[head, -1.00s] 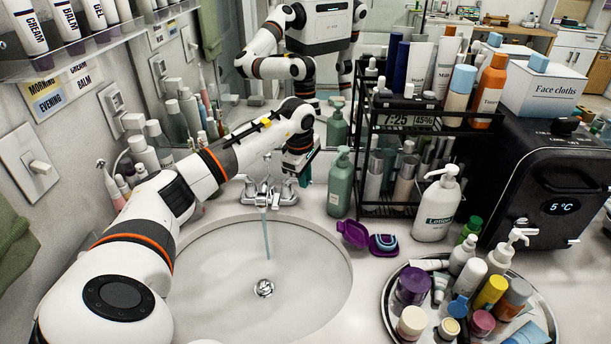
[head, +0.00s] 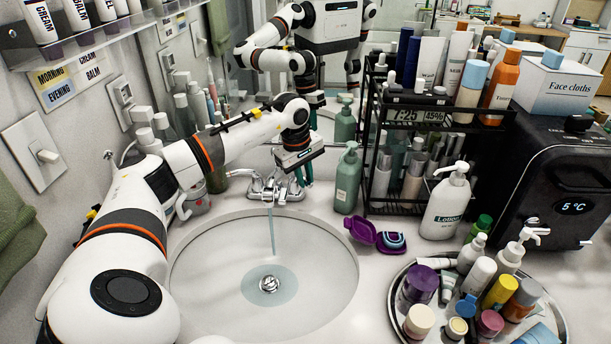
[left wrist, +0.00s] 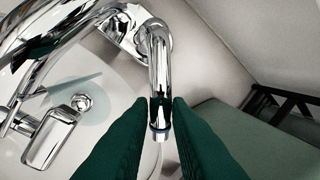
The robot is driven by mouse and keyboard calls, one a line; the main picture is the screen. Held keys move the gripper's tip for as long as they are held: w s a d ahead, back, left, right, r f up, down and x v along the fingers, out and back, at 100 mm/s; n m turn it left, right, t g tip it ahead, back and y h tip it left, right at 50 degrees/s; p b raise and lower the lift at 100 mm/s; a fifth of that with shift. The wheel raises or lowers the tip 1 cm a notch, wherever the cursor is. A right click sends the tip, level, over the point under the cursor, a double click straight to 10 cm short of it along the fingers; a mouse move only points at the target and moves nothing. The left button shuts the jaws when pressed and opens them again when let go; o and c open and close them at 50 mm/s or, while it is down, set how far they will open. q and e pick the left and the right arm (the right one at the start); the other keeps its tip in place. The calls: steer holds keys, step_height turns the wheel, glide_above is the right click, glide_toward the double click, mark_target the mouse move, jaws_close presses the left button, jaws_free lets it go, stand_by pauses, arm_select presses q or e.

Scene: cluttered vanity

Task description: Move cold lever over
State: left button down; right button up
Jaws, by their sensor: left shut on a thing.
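The chrome faucet (head: 268,185) stands at the back of the white sink basin (head: 190,268), with water running from its spout. The cold lever (left wrist: 160,70) is a chrome arm with a blue band near its end in the left wrist view. My left gripper (head: 299,180) reaches the right side of the faucet from above. Its green fingers (left wrist: 160,112) are shut on the lever's end, one on each side. In the head view the fingers partly hide this lever. My right gripper is in neither view.
A green pump bottle (head: 347,182) stands close to the right of the gripper, beside a black rack (head: 400,208). An open purple case (head: 362,231) lies on the counter. A round tray (head: 393,318) of bottles is at front right. A mirror is behind.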

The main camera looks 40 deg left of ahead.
arm_select(q)
steer(key=c, duration=1.3)
jaws_free()
steer(key=shift+c, duration=0.2)
step_height(320, 180, up, 12)
steer(key=s+b, duration=0.1)
steer(key=s, duration=0.1)
steer(key=shift+a, duration=0.25)
steer(key=shift+f, duration=0.1)
